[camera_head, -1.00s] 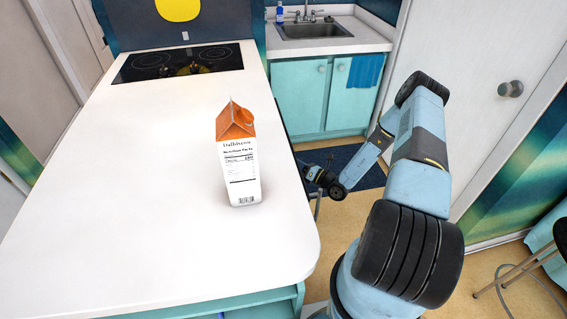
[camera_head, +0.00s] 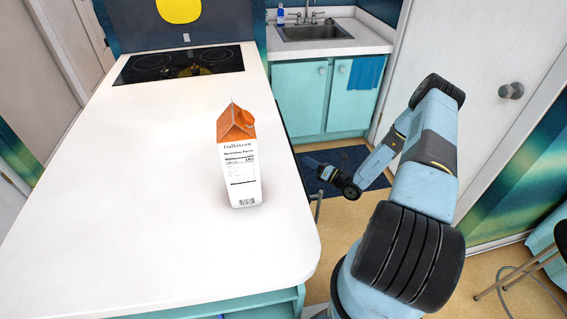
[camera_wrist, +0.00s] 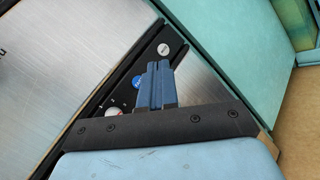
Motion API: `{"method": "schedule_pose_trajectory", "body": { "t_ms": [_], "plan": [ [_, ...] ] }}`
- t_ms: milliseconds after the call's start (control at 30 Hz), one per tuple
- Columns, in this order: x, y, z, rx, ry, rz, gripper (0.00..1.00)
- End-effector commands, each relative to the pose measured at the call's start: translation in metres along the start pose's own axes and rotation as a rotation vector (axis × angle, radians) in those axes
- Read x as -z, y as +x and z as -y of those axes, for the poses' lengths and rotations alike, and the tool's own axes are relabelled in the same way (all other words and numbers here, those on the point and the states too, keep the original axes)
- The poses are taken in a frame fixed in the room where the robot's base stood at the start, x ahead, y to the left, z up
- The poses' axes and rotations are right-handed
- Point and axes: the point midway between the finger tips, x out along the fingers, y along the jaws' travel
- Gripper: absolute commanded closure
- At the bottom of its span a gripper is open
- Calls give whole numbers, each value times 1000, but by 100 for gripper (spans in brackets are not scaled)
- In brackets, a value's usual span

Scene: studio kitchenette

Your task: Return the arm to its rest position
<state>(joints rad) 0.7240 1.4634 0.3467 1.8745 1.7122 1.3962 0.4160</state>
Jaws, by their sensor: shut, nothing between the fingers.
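My blue arm (camera_head: 427,165) is bent beside the right edge of the counter in the head view, with its forearm reaching down and left. My gripper (camera_wrist: 154,82) shows in the wrist view, with its two blue fingers together and nothing between them. In the head view the arm's end is low beside the counter's edge, and the fingers are too small to make out. Behind the fingers in the wrist view is a steel-fronted appliance (camera_wrist: 60,55) with a black strip carrying round knobs or buttons. I cannot tell how far the fingers are from it.
An orange and white carton (camera_head: 241,175) stands upright on the white counter (camera_head: 130,200), left of my arm. A cooktop (camera_head: 180,65) lies at the counter's far end. A sink (camera_head: 313,32) and teal cabinets (camera_head: 308,100) are at the back. A white door (camera_head: 490,60) stands right of my arm.

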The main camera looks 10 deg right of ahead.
Motion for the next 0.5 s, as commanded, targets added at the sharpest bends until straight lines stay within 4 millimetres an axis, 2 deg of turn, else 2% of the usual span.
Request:
{"method": "schedule_pose_trajectory", "body": {
  "t_ms": [267, 367, 500],
  "plan": [
    [-3, 2, -2, -8, -9, -8, 100],
    [-12, 7, -11, -37, -40, -35, 100],
    [-33, 17, -33, -109, -121, -106, 100]
  ]
}}
